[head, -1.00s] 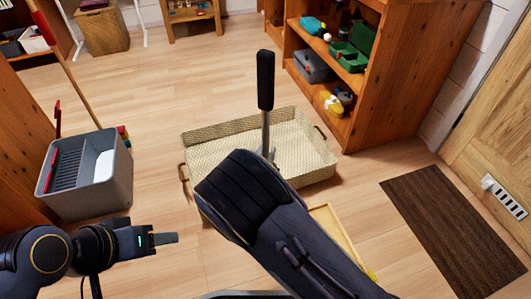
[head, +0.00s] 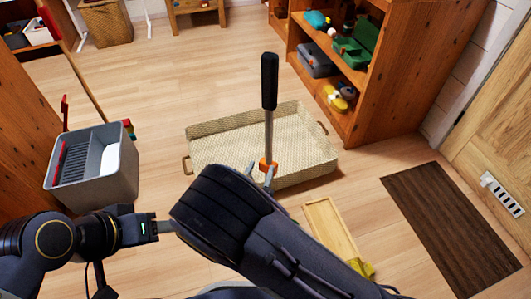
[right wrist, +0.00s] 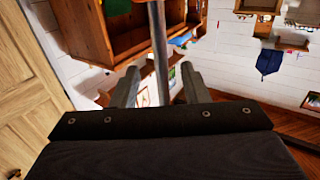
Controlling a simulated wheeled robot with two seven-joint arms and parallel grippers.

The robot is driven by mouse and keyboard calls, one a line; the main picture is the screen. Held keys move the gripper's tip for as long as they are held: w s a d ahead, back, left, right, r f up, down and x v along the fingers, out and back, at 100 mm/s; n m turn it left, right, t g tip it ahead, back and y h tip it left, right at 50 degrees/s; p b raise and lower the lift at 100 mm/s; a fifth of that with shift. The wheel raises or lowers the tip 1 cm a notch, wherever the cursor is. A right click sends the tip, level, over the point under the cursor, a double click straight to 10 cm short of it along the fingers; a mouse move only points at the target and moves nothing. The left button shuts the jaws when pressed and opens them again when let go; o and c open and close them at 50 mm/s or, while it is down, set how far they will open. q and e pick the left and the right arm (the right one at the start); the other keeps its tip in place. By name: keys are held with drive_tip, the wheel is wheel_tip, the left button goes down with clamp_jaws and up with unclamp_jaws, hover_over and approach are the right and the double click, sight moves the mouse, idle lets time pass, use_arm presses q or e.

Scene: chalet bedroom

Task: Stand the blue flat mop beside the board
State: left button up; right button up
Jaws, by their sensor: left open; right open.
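A long tool stands upright in the head view, with a black handle (head: 269,80) and a grey shaft (head: 268,135). An orange piece shows low on the shaft; its lower end is hidden behind my right arm, so I see no blue mop head. My right gripper (head: 262,176) is open, its fingers at the shaft near the orange piece. In the right wrist view the shaft (right wrist: 160,60) passes between the spread fingers. My left gripper (head: 168,227) is open and empty at the lower left. A pale wooden board (head: 330,228) lies on the floor right of my right arm.
A woven basket (head: 205,150) with low walls sits behind the shaft. A grey bucket (head: 115,180) stands at the left, with a wooden stick leaning behind it. A shelf unit (head: 375,100) and a brown mat (head: 450,230) are at the right. A yellow cloth (head: 362,269) touches the board's near end.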

drive_tip(key=s+d+r+m+g+y, duration=0.1)
drive_tip(key=d+r+g+y, duration=0.35)
drive_tip(key=r, duration=0.25)
drive_tip(key=s+d+r+g+y, duration=0.1)
drive_tip(key=d+r+g+y, duration=0.3)
drive_tip(key=r+y, duration=0.25)
drive_tip(key=s+d+n+g+h, duration=0.1)
drive_tip(key=s+d, duration=0.6)
drive_tip(key=s, duration=0.3)
drive_tip(key=s+d+n+g+h, duration=0.1)
drive_tip(key=s+d+g, duration=0.1)
drive_tip(key=s+d, duration=0.5)
drive_tip(key=s, duration=0.3)
drive_tip(key=shift+d+n, duration=0.15)
drive_tip(key=shift+n, duration=0.15)
